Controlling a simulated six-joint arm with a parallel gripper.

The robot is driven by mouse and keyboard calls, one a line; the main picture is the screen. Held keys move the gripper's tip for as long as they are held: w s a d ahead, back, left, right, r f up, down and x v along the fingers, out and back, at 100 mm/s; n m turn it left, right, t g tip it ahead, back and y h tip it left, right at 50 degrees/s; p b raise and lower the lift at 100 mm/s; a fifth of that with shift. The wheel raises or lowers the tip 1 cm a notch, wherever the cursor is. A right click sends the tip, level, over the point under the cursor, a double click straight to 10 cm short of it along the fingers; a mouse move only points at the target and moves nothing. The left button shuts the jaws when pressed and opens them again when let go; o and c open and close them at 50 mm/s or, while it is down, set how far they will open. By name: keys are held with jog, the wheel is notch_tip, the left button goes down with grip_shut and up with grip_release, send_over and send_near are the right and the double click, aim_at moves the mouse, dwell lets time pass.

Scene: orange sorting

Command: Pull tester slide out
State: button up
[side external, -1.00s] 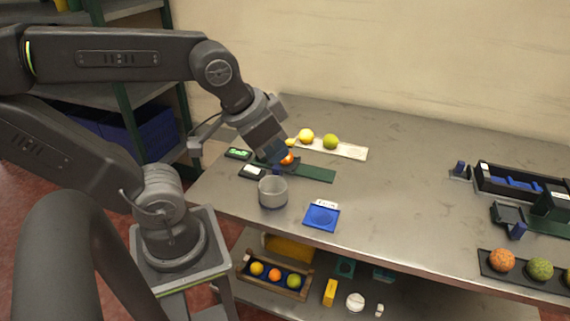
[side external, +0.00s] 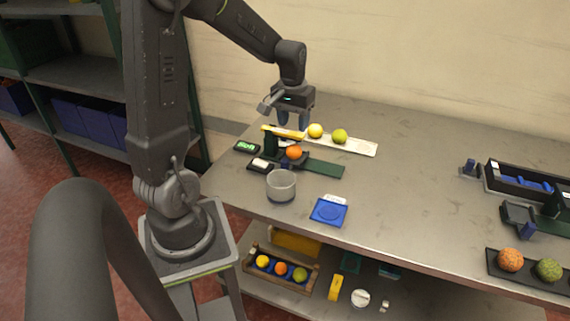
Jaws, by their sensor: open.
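My gripper (side external: 292,118) points down, open and empty, above the back left of the table. Just below and in front of it stands a small device with a dark green post (side external: 271,146) and a yellow top bar (side external: 283,131). An orange (side external: 294,153) sits at this device, apart from my fingers. A flat dark green strip (side external: 326,169) runs from it to the right. A small box with a lit green display (side external: 246,147) lies to its left. I cannot tell for sure which part is the tester slide.
A white strip (side external: 362,149) with a yellow and a green fruit lies behind. A grey cup (side external: 281,187) and a blue scale-like pad (side external: 329,211) stand in front. At right are a black tray (side external: 493,173), a dark green fixture (side external: 553,212) and a fruit rack (side external: 497,268). Centre table is clear.

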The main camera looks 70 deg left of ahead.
jog(key=n, duration=0.1)
send_over(285, 161)
notch_tip(285, 161, down, 4)
jog(key=shift+g, duration=0.3)
notch_tip(285, 161, down, 14)
jog(key=shift+r, duration=0.25)
grip_shut()
